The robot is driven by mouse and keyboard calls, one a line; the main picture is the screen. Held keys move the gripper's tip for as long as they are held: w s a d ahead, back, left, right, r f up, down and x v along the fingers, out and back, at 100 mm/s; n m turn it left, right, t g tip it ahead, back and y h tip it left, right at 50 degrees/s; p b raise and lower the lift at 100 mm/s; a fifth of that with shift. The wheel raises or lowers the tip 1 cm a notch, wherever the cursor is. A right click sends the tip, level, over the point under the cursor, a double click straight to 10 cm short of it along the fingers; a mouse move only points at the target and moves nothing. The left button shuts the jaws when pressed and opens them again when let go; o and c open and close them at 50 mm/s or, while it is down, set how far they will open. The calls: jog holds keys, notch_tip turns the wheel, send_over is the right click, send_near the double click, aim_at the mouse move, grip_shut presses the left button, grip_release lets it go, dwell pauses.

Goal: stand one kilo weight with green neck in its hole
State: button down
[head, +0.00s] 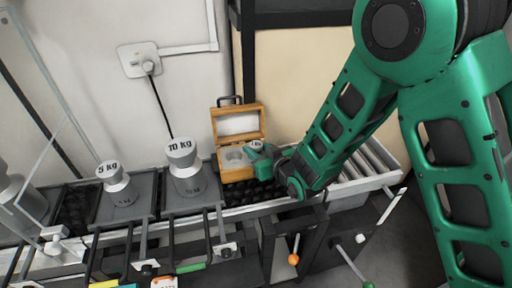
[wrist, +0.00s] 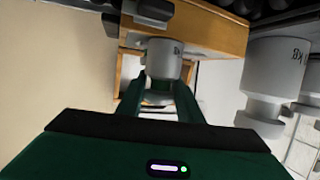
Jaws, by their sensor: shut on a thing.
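The one kilo weight is small and grey, and its top (head: 256,145) shows at my gripper in the head view. In the wrist view its pale body (wrist: 163,60) and green neck (wrist: 160,85) show between the two fingers. My gripper (wrist: 160,103) is shut on it at the neck. The wooden case (head: 255,109) stands open with its lid raised against the wall. My gripper (head: 259,160) is over the right part of the case. The fingers hide part of the case, and I cannot tell whether the weight's foot touches it.
A 10 kg weight (head: 185,168) and a 5 kg weight (head: 116,184) stand on grey scale plates left of the case. A large weight (wrist: 275,75) is close on the right in the wrist view. A roller conveyor (head: 367,172) runs to the right.

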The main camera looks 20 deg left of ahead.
jog(key=f, duration=0.1)
jog(key=s+f, duration=0.1)
jog(key=shift+s+d+f+h, duration=0.2)
jog(key=shift+d+f+h, duration=0.1)
jog(key=shift+d, duration=0.1)
jog(key=c, duration=1.6)
grip_release()
jog(key=shift+s, duration=0.2)
jog(key=o, duration=0.3)
jog(key=shift+w+a+f, duration=0.1)
jog(key=shift+w+f, duration=0.15)
jog(key=shift+o, duration=0.2)
jog(key=shift+w+f+g, duration=0.2)
jog(key=shift+w+f, duration=0.2)
jog(key=shift+w, duration=0.2)
jog(key=shift+w+f+g, duration=0.2)
jog(key=shift+w+f, duration=0.2)
jog(key=shift+w, duration=0.2)
jog(key=shift+s+r, duration=0.35)
jog(key=shift+s, duration=0.1)
jog(key=shift+s+r, duration=0.15)
jog(key=shift+r, duration=0.15)
jog(key=shift+s+r, duration=0.1)
jog(key=shift+r, duration=0.05)
